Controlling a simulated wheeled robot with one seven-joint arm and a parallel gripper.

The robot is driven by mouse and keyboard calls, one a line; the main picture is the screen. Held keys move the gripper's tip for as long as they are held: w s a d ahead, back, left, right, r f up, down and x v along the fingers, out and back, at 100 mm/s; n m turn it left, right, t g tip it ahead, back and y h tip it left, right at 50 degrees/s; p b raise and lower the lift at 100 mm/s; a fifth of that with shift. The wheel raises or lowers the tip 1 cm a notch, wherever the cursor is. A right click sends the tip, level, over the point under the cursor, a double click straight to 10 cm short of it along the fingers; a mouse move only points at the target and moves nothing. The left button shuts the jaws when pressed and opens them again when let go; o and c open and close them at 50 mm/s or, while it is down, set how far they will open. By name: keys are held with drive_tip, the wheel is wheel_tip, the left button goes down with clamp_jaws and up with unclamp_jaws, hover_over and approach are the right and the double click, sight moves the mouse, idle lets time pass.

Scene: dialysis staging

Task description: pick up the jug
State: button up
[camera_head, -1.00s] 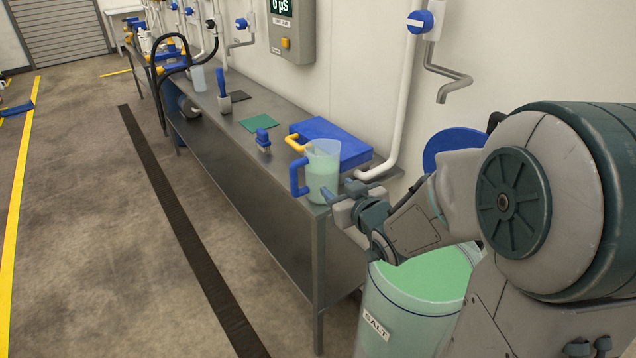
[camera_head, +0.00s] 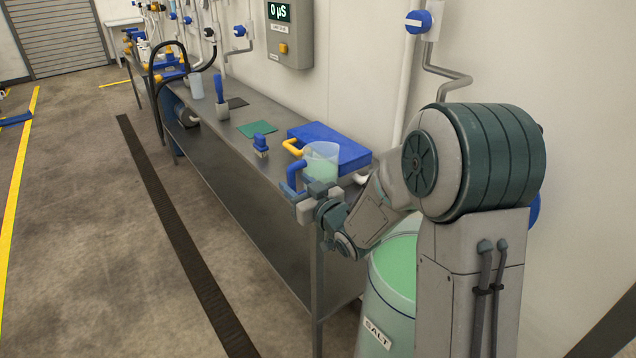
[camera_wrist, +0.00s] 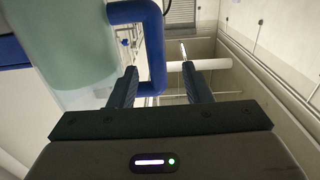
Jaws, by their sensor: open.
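The jug (camera_head: 322,158) is clear with pale green liquid in it and a blue handle (camera_head: 294,174) on its left side. It stands upright at the near end of the steel bench. My gripper (camera_head: 305,188) is at the handle, in front of the jug, and hides the jug's lower part. In the wrist view the jug's body (camera_wrist: 70,45) fills the upper left. The blue handle (camera_wrist: 155,45) reaches down between the two dark fingers of my gripper (camera_wrist: 162,85). The fingers are apart, and I cannot tell whether either touches the handle.
A blue case (camera_head: 335,146) lies behind the jug against the wall, with a yellow handle (camera_head: 292,146) by it. A blue-topped item (camera_head: 260,142) and a green mat (camera_head: 257,129) lie farther along the bench. A salt drum (camera_head: 388,300) stands below my arm.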

drive_tip(key=p+x, duration=0.1)
drive_tip(key=x, duration=0.4)
drive_tip(key=shift+w+f, duration=0.1)
clamp_jaws()
